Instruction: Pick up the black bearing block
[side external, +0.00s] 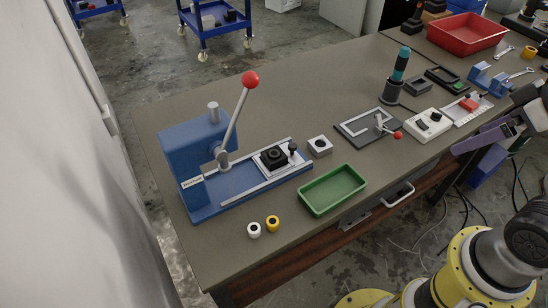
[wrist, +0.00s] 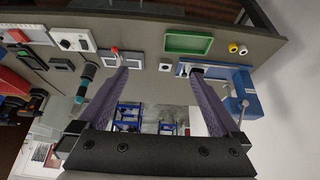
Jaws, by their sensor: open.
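The black bearing block (side external: 273,156) is a dark square block with a round centre. It sits on a light plate on the slide of the blue press (side external: 240,190). In the wrist view the blue press (wrist: 243,95) is at the right, and the right finger's tip overlaps the area of the block, so I cannot see it clearly there. My gripper (wrist: 160,71) has two purple fingers spread apart with nothing between them. In the side view its purple fingers show at the right edge, well away from the block.
A silver block with a dark hole (side external: 319,146) and a green tray (side external: 333,190) stand right of the press. White (side external: 254,230) and yellow (side external: 273,224) rings lie in front. The press lever with red knob (side external: 250,79) rises above. A black fixture (side external: 368,129) is further right.

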